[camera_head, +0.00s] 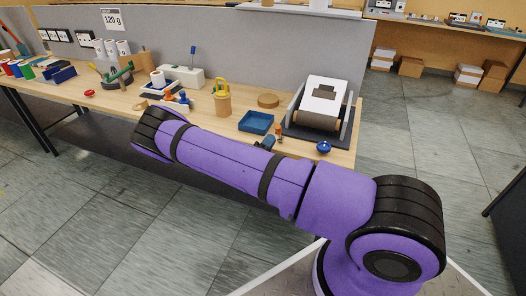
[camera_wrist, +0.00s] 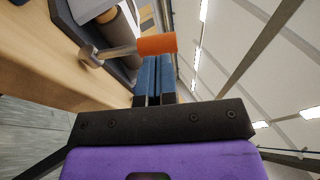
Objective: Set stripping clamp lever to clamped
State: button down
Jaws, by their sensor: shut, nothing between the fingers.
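The lever shows in the wrist view as an orange handle (camera_wrist: 157,45) on a metal rod that runs left to a round pivot beside the machine's dark base. In the head view its orange part (camera_head: 278,131) is small, at the left front of the label machine (camera_head: 318,110). My gripper (camera_wrist: 155,62) has blue fingers that are shut and empty, with their tips right at the orange handle. I cannot tell whether they touch it. In the head view my gripper (camera_head: 266,143) shows only partly behind my arm.
A blue tray (camera_head: 256,122) lies left of the machine, and a blue knob (camera_head: 323,147) is at its front. A wooden holder with yellow-handled tools (camera_head: 222,104) stands farther left. A grey partition (camera_head: 250,45) closes the bench's back.

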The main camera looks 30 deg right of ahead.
aim_at(277, 125)
jog(key=shift+x, duration=1)
jog(key=shift+r, duration=0.1)
jog(key=d+r+y, duration=0.1)
jog(key=w+d+n+y, duration=0.1)
jog(key=y, duration=0.1)
jog(key=w+d+r+g+y, duration=0.1)
jog(key=y, duration=0.1)
jog(key=shift+w+r+n, duration=0.15)
jog(key=shift+r+n, duration=0.2)
jog(key=shift+n, duration=0.05)
jog(key=d+y, duration=0.1)
jog(key=w+d+g+y, duration=0.1)
jog(key=w+d+n+g+y, duration=0.1)
jog(key=y, duration=0.1)
jog(key=shift+w+r, duration=0.2)
jog(key=shift+r, duration=0.1)
jog(key=shift+w+d, duration=0.15)
jog(key=shift+w+d+f, duration=0.1)
jog(key=shift+w+d, duration=0.1)
jog(key=shift+d, duration=0.15)
jog(key=shift+g, duration=0.3)
